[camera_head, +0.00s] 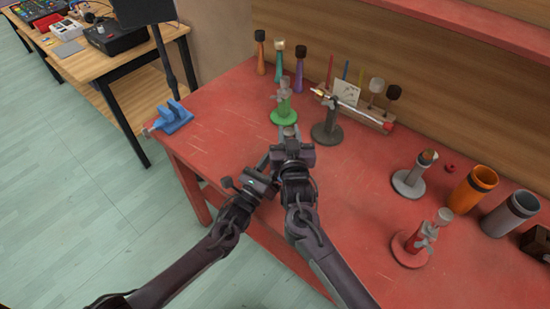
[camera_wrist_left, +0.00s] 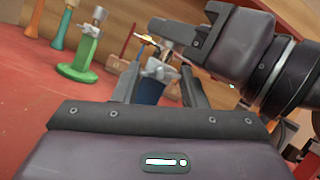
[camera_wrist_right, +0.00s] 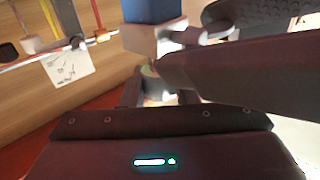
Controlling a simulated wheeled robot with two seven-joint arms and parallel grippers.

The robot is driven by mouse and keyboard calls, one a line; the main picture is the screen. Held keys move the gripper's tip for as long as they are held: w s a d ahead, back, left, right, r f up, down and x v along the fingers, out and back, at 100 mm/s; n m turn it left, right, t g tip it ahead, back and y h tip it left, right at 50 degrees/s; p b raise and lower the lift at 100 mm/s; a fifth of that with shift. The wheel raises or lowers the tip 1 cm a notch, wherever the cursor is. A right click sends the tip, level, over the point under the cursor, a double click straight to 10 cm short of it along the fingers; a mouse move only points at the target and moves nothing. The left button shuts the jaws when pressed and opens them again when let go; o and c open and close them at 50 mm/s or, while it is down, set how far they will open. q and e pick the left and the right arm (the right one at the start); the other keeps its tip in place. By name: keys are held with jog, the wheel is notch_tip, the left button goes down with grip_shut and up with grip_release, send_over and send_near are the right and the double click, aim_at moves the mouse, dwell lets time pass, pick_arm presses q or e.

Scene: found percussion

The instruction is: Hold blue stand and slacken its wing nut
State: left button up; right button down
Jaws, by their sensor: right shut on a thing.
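The blue stand is mostly hidden behind my grippers in the head view; only a pale grey top (camera_head: 290,131) shows. In the left wrist view its blue column (camera_wrist_left: 152,92) stands between the two fingers of my left gripper (camera_wrist_left: 160,88), which looks open around it. In the head view my left gripper (camera_head: 267,162) is beside and below the right one. My right gripper (camera_head: 289,143) is shut at the stand's upper part. In the right wrist view, blue (camera_wrist_right: 152,10) and a pale block show above its fingertips (camera_wrist_right: 158,90); the small wing nut between them is mostly hidden.
A green stand (camera_head: 283,106) and a dark stand (camera_head: 328,128) with a rod stand just behind. A blue vise (camera_head: 172,117) is at the table's left edge. Grey (camera_head: 409,182) and red (camera_head: 411,248) stands and an orange cup (camera_head: 472,190) are at right. The red table (camera_head: 225,115) is clear at left.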

pick_arm(q)
jog(key=c, duration=0.3)
jog(key=shift+s+d+n+y, duration=0.15)
jog(key=shift+n+y, duration=0.85)
jog(key=shift+n, duration=1)
jog(key=o, duration=0.7)
jog(key=shift+r, duration=0.1)
